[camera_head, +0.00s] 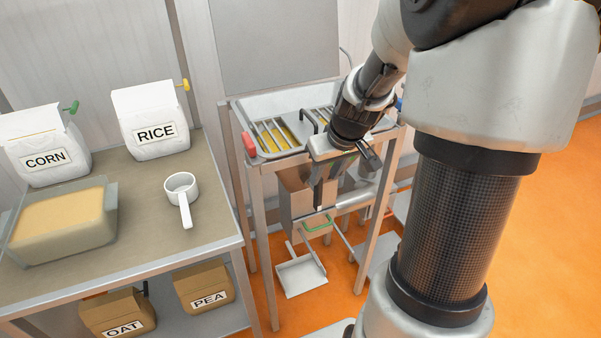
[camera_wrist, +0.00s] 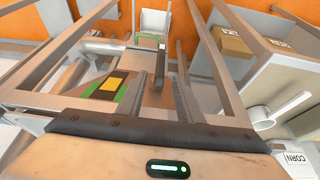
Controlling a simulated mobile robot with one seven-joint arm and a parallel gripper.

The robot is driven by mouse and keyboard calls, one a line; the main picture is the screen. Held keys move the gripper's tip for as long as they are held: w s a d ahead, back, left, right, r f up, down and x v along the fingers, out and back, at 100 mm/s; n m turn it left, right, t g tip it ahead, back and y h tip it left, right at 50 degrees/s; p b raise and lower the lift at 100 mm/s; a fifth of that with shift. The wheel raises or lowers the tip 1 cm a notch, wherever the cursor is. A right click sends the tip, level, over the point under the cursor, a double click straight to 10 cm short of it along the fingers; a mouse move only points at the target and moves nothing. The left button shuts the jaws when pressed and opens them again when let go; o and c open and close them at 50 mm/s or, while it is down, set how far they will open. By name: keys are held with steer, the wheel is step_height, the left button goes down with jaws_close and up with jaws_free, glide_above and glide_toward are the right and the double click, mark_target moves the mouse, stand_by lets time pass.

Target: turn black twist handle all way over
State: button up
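My gripper (camera_head: 325,194) points down at the front of the metal feeder stand, below its tray. In the wrist view its two dark fingers (camera_wrist: 161,92) stand apart, so it is open. A dark upright bar (camera_wrist: 162,58) shows in the gap between the fingers, a little beyond them; I cannot tell whether it is the black twist handle or whether the fingers touch it. In the head view a thin black bent handle (camera_head: 313,119) shows at the feeder tray, behind my wrist. My wrist hides part of the tray and the stand front.
The feeder tray (camera_head: 262,104) has a red block (camera_head: 249,144) at its left corner. A green handle (camera_head: 318,224) and a white scoop tray (camera_head: 301,275) are low on the stand. A table (camera_head: 150,215) at left holds bags, a tub and a cup.

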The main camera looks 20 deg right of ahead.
mark_target(318, 189)
steer(key=b+x, duration=0.1)
steer(key=x, duration=0.7)
steer(key=shift+w+f+b, duration=0.25)
steer(key=shift+f+b, duration=0.1)
steer(key=shift+b, duration=0.05)
jaws_close()
